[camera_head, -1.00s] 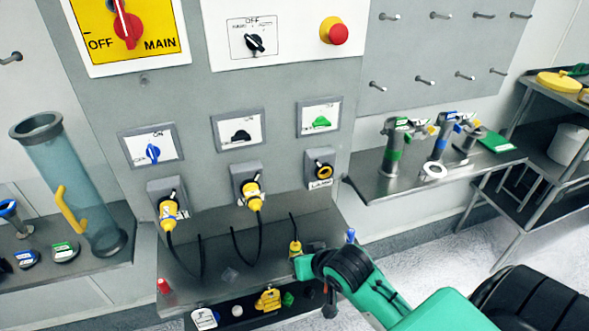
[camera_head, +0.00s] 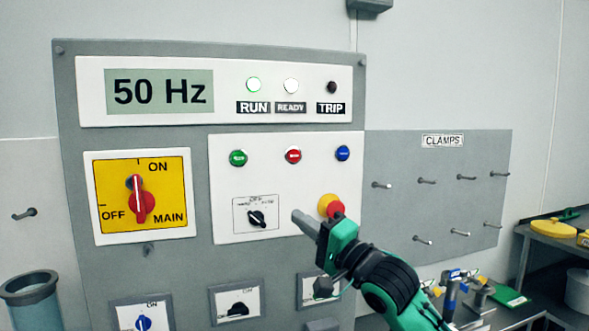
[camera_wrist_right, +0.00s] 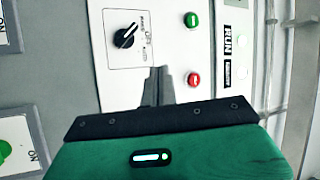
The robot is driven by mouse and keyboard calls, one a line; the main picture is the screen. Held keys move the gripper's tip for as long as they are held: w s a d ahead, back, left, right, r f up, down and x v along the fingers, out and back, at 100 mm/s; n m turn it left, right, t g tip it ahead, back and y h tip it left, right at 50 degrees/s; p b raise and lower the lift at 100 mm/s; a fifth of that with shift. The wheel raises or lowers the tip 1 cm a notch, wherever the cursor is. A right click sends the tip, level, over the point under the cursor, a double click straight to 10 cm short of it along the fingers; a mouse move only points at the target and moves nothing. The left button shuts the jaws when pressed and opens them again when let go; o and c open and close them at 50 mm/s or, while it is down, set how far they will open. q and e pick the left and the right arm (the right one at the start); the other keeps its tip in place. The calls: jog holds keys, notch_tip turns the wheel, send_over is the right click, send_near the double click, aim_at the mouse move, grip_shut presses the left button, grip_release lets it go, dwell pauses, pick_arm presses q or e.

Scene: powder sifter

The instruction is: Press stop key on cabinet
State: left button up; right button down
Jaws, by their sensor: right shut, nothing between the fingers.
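The cabinet (camera_head: 225,140) has a white key panel with a green key (camera_head: 238,158), a red key (camera_head: 293,156) and a blue key (camera_head: 342,153) in a row. Their labels are too small to read. The green key (camera_wrist_right: 193,19) and the red key (camera_wrist_right: 193,79) also show in the right wrist view. My right gripper (camera_head: 298,215) is shut and empty, in front of the panel below the red key and left of the red emergency knob (camera_head: 330,205). In the right wrist view its tips (camera_wrist_right: 157,74) appear beside the red key, apparently apart from it. My left gripper is out of view.
A black selector (camera_head: 257,218) sits just left of my fingertips. The display (camera_head: 160,91) reads 50 Hz; the RUN (camera_head: 254,84) and READY (camera_head: 291,85) lamps are lit, TRIP (camera_head: 332,87) is dark. A yellow main switch (camera_head: 141,200) is at left, a clamp pegboard (camera_head: 440,195) at right.

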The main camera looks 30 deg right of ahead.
aim_at(294, 156)
jog(key=s+d+r+t+y, duration=0.1)
jog(key=s+r+t+y, duration=0.1)
jog(key=r, duration=0.8)
jog(key=shift+s+d+r+m+y, duration=0.25)
jog(key=shift+s+m+y, duration=0.15)
jog(key=shift+s, duration=0.4)
jog(key=shift+w, duration=0.1)
jog(key=shift+w+d+p, duration=0.35)
jog(key=shift+w+p, duration=0.1)
jog(key=shift+w, duration=0.95)
jog(key=shift+w+d+p, duration=0.35)
jog(key=shift+w+p, duration=0.1)
jog(key=shift+w, duration=0.95)
jog(key=shift+w+d+p, duration=0.35)
jog(key=shift+w+p, duration=0.1)
jog(key=shift+w, duration=0.95)
jog(key=shift+w, duration=0.1)
jog(key=shift+w+p, duration=0.3)
